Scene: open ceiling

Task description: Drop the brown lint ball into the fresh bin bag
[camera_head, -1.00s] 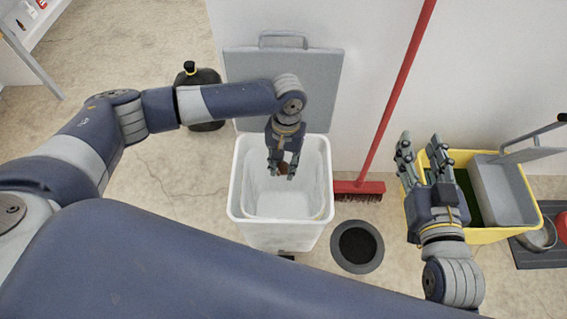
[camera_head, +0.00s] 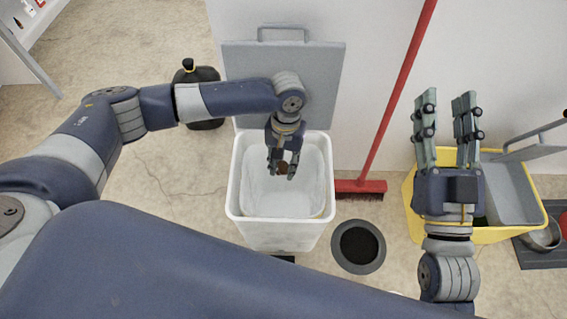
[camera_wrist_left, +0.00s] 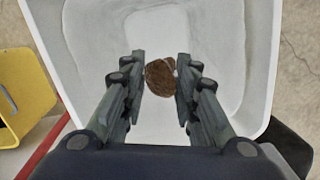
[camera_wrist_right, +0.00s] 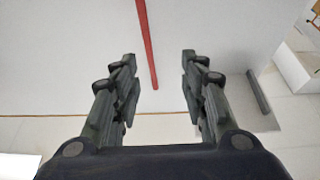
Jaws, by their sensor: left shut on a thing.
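The brown lint ball (camera_wrist_left: 160,78) is a small rough lump between my left fingertips; it also shows in the head view (camera_head: 282,167). My left gripper (camera_head: 283,168) is shut on it and points down over the open white bin (camera_head: 232,180). The bin is lined with a pale bag (camera_head: 270,205), whose inside looks empty. In the left wrist view the bin's rim (camera_wrist_left: 262,60) surrounds the fingers (camera_wrist_left: 162,85). My right gripper (camera_head: 447,105) is open and empty, above the yellow bucket; its fingers stand apart in the right wrist view (camera_wrist_right: 160,82).
A grey lid (camera_head: 240,75) stands up behind the bin. A red broom (camera_head: 395,105) leans on the wall to the right. A dark round container (camera_head: 358,246) is on the floor beside the bin.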

